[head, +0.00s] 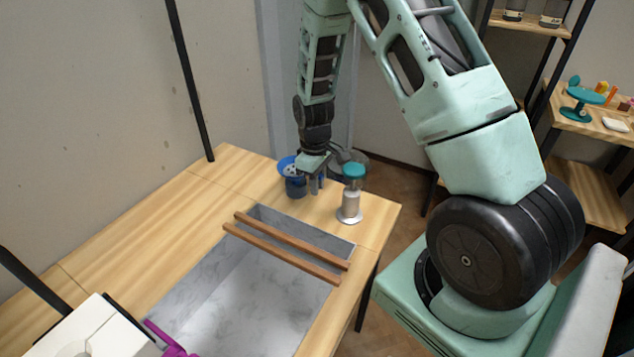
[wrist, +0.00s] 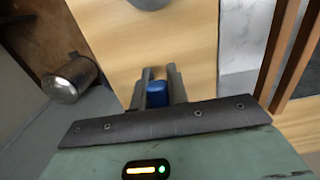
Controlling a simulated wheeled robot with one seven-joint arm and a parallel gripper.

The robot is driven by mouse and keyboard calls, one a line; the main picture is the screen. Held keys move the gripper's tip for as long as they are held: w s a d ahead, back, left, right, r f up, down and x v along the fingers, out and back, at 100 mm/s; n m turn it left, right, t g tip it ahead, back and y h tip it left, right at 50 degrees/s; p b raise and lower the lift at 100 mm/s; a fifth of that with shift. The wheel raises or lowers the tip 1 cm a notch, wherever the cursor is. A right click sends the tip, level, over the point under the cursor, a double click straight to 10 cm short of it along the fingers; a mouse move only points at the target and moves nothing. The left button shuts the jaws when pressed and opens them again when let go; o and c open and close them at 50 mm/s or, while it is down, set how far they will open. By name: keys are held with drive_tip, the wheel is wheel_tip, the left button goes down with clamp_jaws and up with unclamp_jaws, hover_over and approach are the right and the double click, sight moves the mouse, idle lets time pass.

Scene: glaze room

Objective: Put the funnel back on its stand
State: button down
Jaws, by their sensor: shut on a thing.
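My gripper (head: 316,185) points down above the far end of the wooden table and is shut on a small blue part (wrist: 157,94), seen between its fingers in the wrist view. In the head view, a blue, wide-mouthed thing (head: 286,162), which looks like the funnel, shows just left of the gripper. A darker blue round body (head: 296,188) shows below its rim. The gripper partly hides it, and I cannot tell whether it touches the table. I cannot clearly make out a funnel stand.
Two wooden rails (head: 283,254) span the grey sink (head: 240,306). A metal bin (wrist: 72,80) is beyond the table edge. Shelves stand at right.

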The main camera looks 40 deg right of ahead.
drive_tip(key=shift+f+b, duration=0.35)
drive_tip(key=shift+f, duration=0.2)
idle(0.7)
drive_tip(key=c, duration=1.3)
unclamp_jaws()
drive_tip(key=shift+r, duration=0.1)
wheel_tip(320, 180, up, 17)
drive_tip(key=shift+w+r+b, duration=0.15)
drive_tip(key=shift+w+b, duration=0.2)
drive_tip(key=shift+b, duration=0.1)
drive_tip(key=shift+a, duration=0.1)
